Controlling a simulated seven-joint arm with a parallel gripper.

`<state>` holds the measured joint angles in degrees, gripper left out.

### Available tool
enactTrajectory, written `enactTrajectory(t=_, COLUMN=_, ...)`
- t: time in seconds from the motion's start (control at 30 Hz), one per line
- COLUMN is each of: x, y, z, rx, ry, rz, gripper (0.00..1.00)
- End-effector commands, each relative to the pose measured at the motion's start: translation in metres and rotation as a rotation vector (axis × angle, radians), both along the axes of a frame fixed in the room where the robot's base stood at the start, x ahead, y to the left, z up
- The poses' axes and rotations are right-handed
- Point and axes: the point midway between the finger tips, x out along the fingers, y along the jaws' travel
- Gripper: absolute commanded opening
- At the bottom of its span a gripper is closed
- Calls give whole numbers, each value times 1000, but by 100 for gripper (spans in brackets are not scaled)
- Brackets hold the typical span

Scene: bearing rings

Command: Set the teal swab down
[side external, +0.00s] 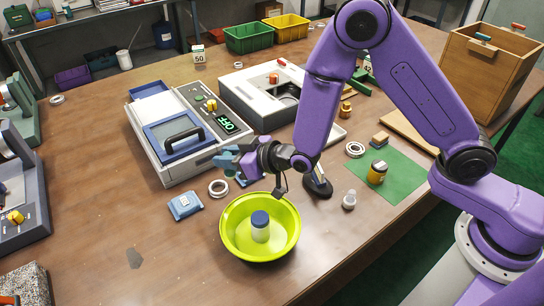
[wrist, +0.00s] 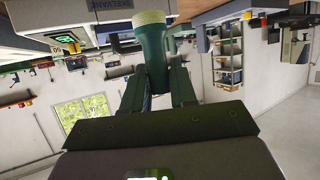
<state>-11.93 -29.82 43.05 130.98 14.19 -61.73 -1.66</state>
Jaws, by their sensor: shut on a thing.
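My gripper (side external: 232,161) is shut on the teal swab, with the jaws pointing left beside the front of the machine with the OFF display. In the wrist view the teal swab (wrist: 154,58) stands between the two fingers (wrist: 156,88), and its cream-coloured end (wrist: 148,17) shows at the top edge. In the side view the swab (side external: 226,155) is small and partly covered by the fingers. It appears held above the table, but the exact height is hard to tell.
The OFF machine (side external: 165,165) has a blue handled lid. A lime bowl (side external: 235,238) holding a blue-capped jar (side external: 260,226) stands in front. A metal ring (side external: 218,188) and a blue pouch (side external: 185,205) lie nearby. A green mat (side external: 400,178) is right. The front-left table is mostly bare.

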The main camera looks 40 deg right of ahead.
Motion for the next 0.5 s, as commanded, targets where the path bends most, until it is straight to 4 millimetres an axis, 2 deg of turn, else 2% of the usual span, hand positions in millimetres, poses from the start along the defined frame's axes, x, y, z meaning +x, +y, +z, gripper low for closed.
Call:
enactTrajectory(t=0.03, x=17, y=-20, z=-2, rx=1, ry=-1, rz=-4, gripper=0)
enactTrajectory(t=0.2, x=57, y=-77, z=-10, rx=0, ry=-1, rz=27, gripper=0)
enactTrajectory(t=0.4, x=85, y=-146, z=-20, rx=-2, ry=-1, rz=61, gripper=0)
enactTrajectory(t=0.5, x=90, y=-171, z=-24, rx=-2, ry=-1, rz=74, gripper=0)
